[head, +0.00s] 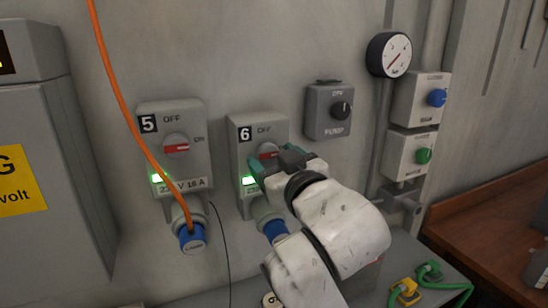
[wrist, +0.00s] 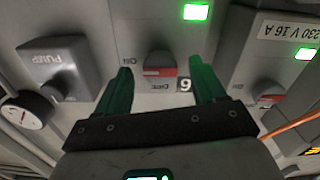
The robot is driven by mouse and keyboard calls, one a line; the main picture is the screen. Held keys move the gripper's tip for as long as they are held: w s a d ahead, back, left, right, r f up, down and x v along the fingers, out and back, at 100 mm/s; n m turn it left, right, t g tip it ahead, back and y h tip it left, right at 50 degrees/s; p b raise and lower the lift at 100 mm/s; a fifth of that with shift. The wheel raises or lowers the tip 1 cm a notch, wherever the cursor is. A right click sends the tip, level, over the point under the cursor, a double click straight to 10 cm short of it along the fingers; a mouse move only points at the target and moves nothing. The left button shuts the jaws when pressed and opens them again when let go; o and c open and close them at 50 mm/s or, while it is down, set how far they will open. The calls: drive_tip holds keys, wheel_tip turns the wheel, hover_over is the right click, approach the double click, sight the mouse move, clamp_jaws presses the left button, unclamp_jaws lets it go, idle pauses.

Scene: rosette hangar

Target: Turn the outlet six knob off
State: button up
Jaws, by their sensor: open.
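The outlet six box (head: 242,130) is grey, on the wall, with a "6" label and OFF and ON marks. Its round grey knob (head: 267,149) has a red bar lying level, in line with the ON side, and its green lamp (head: 248,181) is lit. The arm partly hides the box. My gripper (head: 274,160) is open in front of the knob. In the upside-down wrist view the green fingers of my gripper (wrist: 163,72) stand apart on either side of the knob (wrist: 159,64); I cannot tell whether they touch it.
The outlet five box (head: 165,115), left of six, has a similar knob and an orange cable (head: 127,100) at its blue plug. A pump switch (head: 330,112) sticks out to the right. A gauge (head: 389,54) and blue and green button boxes are further right.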

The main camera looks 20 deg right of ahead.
drive_tip(key=shift+w, duration=0.2)
drive_tip(key=c, duration=1.1)
